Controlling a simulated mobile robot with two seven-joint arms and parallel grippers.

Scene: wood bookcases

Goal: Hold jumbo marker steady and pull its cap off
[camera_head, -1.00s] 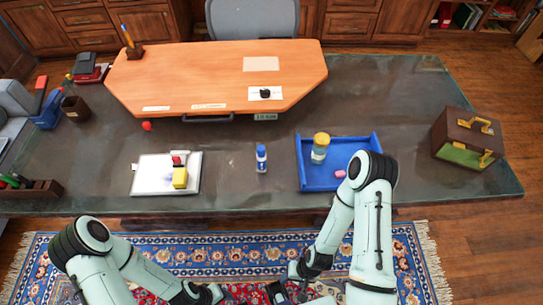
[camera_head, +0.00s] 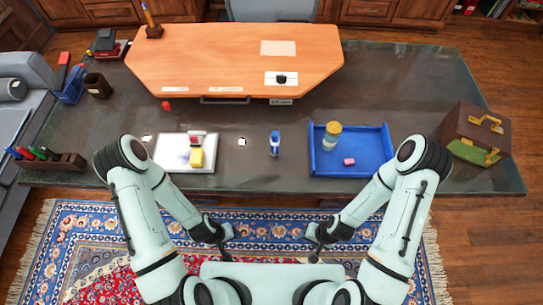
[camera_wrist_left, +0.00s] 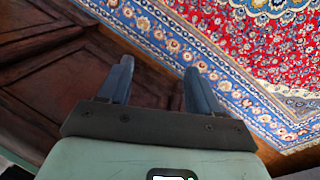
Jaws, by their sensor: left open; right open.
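The jumbo marker (camera_head: 274,143), blue with a pale band, stands upright on the dark desk near its front edge, between a whiteboard and a blue tray. I cannot make out the seam of its cap. My left gripper (camera_head: 226,233) is short of the desk's front edge, over the rug, left of the marker. In the left wrist view its two fingers (camera_wrist_left: 157,85) are apart with nothing between them. My right gripper (camera_head: 314,239) is also short of the desk, to the right of the marker, open and empty. Neither gripper touches the marker.
The whiteboard (camera_head: 170,158) holds a red-and-white eraser (camera_head: 197,138) and a yellow block (camera_head: 196,158). The blue tray (camera_head: 375,140) holds a yellow-capped jar (camera_head: 331,136) and a pink eraser (camera_head: 349,161). A brown box (camera_head: 462,125) stands far right. Desk around the marker is mostly clear.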

